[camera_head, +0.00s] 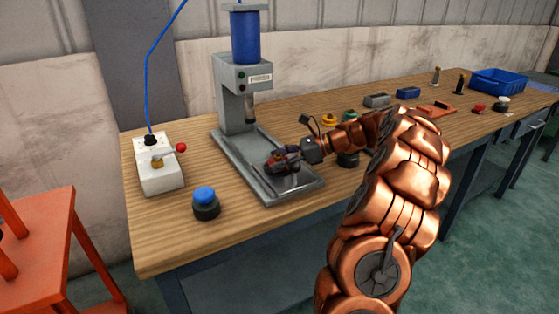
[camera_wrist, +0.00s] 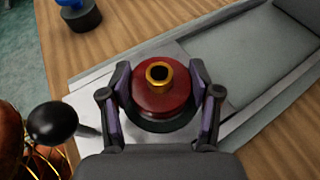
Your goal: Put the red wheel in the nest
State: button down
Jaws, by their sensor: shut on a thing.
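The red wheel (camera_wrist: 163,98) with a brass hub is between the two fingers of my gripper (camera_wrist: 163,103), seen in the wrist view. My gripper is shut on it, one finger at each side. In the head view my gripper (camera_head: 288,156) is low over the front part of the grey press base (camera_head: 305,192). A dark rounded edge shows just below the wheel; I cannot tell whether it is the nest or part of the wheel. The nest is not clearly visible, and whether the wheel touches anything below is unclear.
The press column (camera_head: 232,95) with a blue cylinder (camera_head: 245,38) stands behind the base. A blue-topped button (camera_head: 205,200) and a white box with a red-knobbed lever (camera_head: 158,170) are to the left.

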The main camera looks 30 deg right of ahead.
jog(key=c, duration=0.5)
grip_release()
jog(key=shift+s+d+r, duration=0.15)
jog(key=shift+d+r, duration=0.05)
jog(key=shift+d, duration=0.1)
jog(key=v, duration=1.1)
jog(key=shift+s+r+p, duration=0.1)
jog(key=shift+s+p, duration=0.05)
jog(key=shift+p, duration=0.2)
